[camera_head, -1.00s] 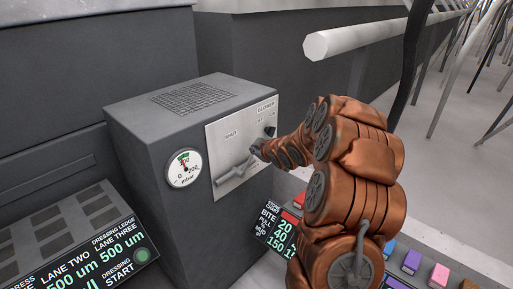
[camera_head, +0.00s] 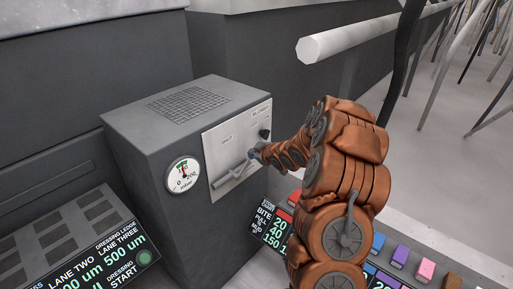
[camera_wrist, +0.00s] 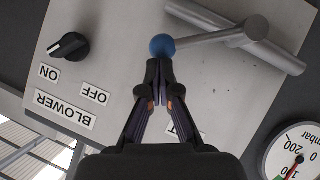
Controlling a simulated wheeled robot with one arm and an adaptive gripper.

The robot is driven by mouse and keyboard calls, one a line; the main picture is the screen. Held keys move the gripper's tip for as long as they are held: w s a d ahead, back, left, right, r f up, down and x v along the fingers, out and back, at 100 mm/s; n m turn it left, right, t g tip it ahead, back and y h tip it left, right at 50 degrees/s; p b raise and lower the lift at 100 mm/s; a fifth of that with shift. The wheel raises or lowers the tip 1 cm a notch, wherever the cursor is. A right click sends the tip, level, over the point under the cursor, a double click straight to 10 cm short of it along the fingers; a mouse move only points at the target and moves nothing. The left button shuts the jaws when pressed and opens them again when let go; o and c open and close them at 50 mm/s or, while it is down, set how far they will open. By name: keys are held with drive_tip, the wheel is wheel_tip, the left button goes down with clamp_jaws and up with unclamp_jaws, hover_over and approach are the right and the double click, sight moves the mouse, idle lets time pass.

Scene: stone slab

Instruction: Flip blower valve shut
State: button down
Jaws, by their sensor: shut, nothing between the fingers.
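The blower valve lever is a grey rod (camera_wrist: 210,40) with a blue ball (camera_wrist: 162,46) at its end, on the pale panel of the grey blower box (camera_head: 150,165). The rod runs from a round hub (camera_wrist: 256,27) over a grey pipe (camera_wrist: 285,60). In the head view the lever and pipe (camera_head: 228,178) look small beside my gripper (camera_head: 254,153). In the wrist view my gripper (camera_wrist: 161,66) is shut, its tips right at the ball; I cannot tell whether they touch it. A SHUT label (camera_head: 227,140) is on the panel, mostly behind my fingers in the wrist view.
A black BLOWER knob (camera_wrist: 69,46) with ON and OFF labels is on the same panel. A round mbar gauge (camera_head: 183,175) is on the box's side front. A thick white rail (camera_head: 350,38) passes behind my arm. Lit display panels (camera_head: 90,265) stand at lower left.

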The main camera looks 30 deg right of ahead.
drive_tip(key=w+d+f+p, duration=0.1)
drive_tip(key=d+f, duration=0.3)
drive_tip(key=f, duration=0.2)
idle(0.6)
drive_tip(key=shift+w, duration=0.1)
drive_tip(key=shift+p, duration=0.35)
drive_tip(key=s+d+r+p, duration=0.1)
drive_tip(key=s+d+r, duration=0.3)
drive_tip(key=s+r, duration=0.4)
drive_tip(key=shift+d+r+p, duration=0.2)
drive_tip(key=shift+r+p, duration=0.1)
drive_tip(key=shift+r, duration=0.35)
drive_tip(key=shift+s, duration=0.1)
